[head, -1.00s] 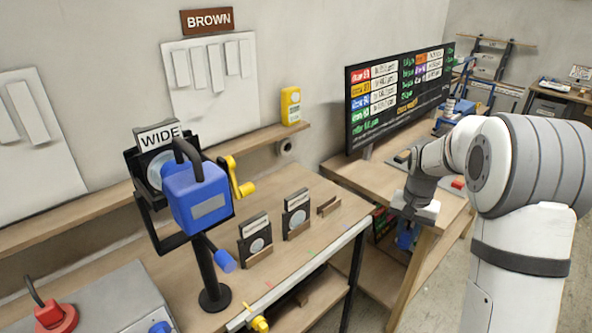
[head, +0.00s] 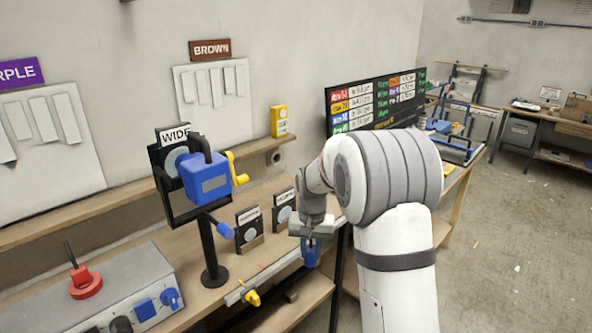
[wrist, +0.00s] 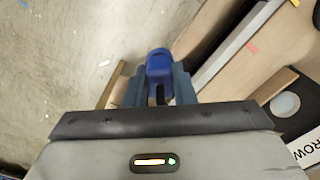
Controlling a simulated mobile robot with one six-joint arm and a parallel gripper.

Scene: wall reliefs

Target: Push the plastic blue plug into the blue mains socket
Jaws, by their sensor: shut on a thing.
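My gripper (head: 312,238) is shut on the blue plug (head: 311,254), which hangs below the fingers near the workbench's right end. In the wrist view the blue plug (wrist: 159,66) sits between the fingers (wrist: 158,90), with a dark cord-like part toward the palm. The grey socket box (head: 125,275) stands at the lower left. On its front are a round blue socket (head: 171,298) and a square blue fitting (head: 145,309); which is the mains socket is hard to tell. The plug is well apart from both, to their right.
A red plug (head: 85,283) stands on the box top. A blue cranked device (head: 205,180) on a black post stands between the box and my gripper. Dark card holders (head: 248,230) stand on the bench behind. A yellow fitting (head: 251,297) sits at the bench's front edge. Floor at right is clear.

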